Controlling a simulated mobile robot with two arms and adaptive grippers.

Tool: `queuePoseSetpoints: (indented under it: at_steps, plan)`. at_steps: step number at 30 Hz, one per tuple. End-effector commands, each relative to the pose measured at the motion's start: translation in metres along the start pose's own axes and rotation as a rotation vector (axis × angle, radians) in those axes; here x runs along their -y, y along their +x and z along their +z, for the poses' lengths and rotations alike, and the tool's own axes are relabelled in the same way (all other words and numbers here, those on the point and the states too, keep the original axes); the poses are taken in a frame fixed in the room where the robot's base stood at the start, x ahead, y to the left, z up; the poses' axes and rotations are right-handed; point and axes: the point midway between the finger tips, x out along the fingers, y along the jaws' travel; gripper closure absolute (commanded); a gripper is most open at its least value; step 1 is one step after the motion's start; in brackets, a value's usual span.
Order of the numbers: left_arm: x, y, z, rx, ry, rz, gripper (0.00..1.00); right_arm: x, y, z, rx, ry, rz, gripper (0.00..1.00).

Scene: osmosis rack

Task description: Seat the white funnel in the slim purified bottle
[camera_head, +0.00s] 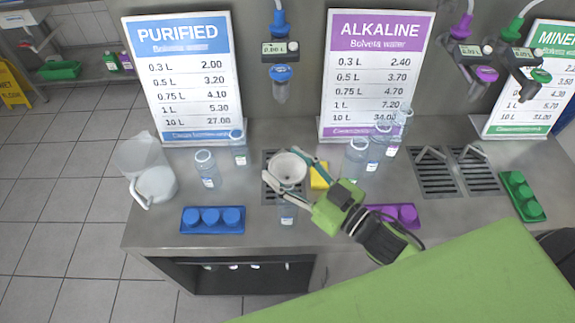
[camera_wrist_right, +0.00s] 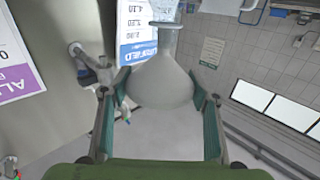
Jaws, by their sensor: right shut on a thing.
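The white funnel (camera_head: 288,167) is in my right gripper (camera_head: 300,180), its wide mouth facing up in the head view. The fingers are shut on its cone from both sides. A clear bottle with a blue label (camera_head: 288,212) stands upright directly below the funnel, partly hidden by it and the gripper. In the right wrist view the funnel's cone (camera_wrist_right: 162,82) sits between the fingers (camera_wrist_right: 160,115) and narrows to the bottle's ringed neck (camera_wrist_right: 165,24). I cannot tell how deep the spout sits in it. My left gripper is out of view.
Clear bottles stand at left (camera_head: 206,170) and right (camera_head: 356,158). A yellow sponge (camera_head: 319,177) lies beside the gripper. A blue cap tray (camera_head: 212,221) and purple cap tray (camera_head: 407,213) flank the bottle. A white jug (camera_head: 157,184) stands at left; a dispenser (camera_head: 281,72) hangs behind.

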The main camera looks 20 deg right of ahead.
Motion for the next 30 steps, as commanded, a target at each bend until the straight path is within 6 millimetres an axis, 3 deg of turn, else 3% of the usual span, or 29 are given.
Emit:
queuePoseSetpoints:
  at_steps: [28,29,30]
  plan:
    - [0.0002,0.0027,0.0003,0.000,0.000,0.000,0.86,0.0001,0.0002,0.0086,-0.001,0.001,0.000,0.57]
    - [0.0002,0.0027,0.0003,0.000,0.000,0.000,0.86,0.0001,0.0002,0.0086,-0.001,0.001,0.000,0.37]
    - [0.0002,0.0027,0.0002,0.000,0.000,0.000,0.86,0.0001,0.0002,0.0086,-0.001,0.001,0.000,0.27]
